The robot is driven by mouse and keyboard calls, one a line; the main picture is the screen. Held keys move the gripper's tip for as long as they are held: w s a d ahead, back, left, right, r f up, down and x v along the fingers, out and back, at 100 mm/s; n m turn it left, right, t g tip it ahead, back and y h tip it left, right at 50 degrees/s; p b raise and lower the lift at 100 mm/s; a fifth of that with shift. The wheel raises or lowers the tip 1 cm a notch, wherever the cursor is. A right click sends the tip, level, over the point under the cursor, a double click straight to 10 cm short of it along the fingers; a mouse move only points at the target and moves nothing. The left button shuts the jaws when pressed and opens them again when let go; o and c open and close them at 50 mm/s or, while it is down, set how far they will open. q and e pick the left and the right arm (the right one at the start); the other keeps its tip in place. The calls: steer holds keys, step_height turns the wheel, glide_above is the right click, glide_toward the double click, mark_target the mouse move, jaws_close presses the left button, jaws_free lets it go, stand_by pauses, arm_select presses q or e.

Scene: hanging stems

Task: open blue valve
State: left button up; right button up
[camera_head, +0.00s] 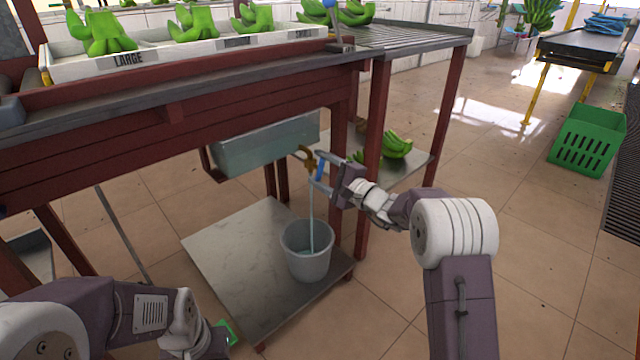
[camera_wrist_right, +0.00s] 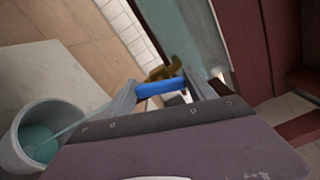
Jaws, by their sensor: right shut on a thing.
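The blue valve handle (camera_head: 320,169) sits on a brass tap (camera_head: 305,157) at the end of the grey-green trough (camera_head: 265,145). My right gripper (camera_head: 321,171) is shut on the handle. In the right wrist view the blue handle (camera_wrist_right: 160,88) lies between the two fingers, with the brass tap (camera_wrist_right: 165,69) just beyond. A thin stream of water runs from the tap into the grey bucket (camera_head: 307,265), which holds some water. My left arm is low at the bottom left, its gripper (camera_head: 222,338) partly cut off by the frame edge.
The bucket stands on a low metal shelf (camera_head: 225,245). Red-brown table legs (camera_head: 372,150) stand close beside my right gripper. Green bananas (camera_head: 397,145) lie on a side shelf, and a white tray (camera_head: 190,52) of bananas is above. A green crate (camera_head: 588,140) is at the right.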

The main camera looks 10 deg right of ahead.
steer(key=shift+f+n+b, duration=0.25)
steer(key=shift+n+b, duration=0.8)
steer(key=shift+n, duration=0.05)
arm_select(q)
steer(key=shift+f+b, duration=0.5)
steer(key=shift+f, duration=1.6)
arm_select(e)
steer(key=shift+r+n, duration=0.1)
steer(key=shift+n, duration=0.6)
steer(key=o, duration=1.4)
steer(key=shift+r, duration=0.1)
arm_select(q)
step_height(320, 180, up, 4)
steer(key=p, duration=0.3)
steer(key=shift+p, duration=0.4)
arm_select(e)
steer(key=v, duration=0.9)
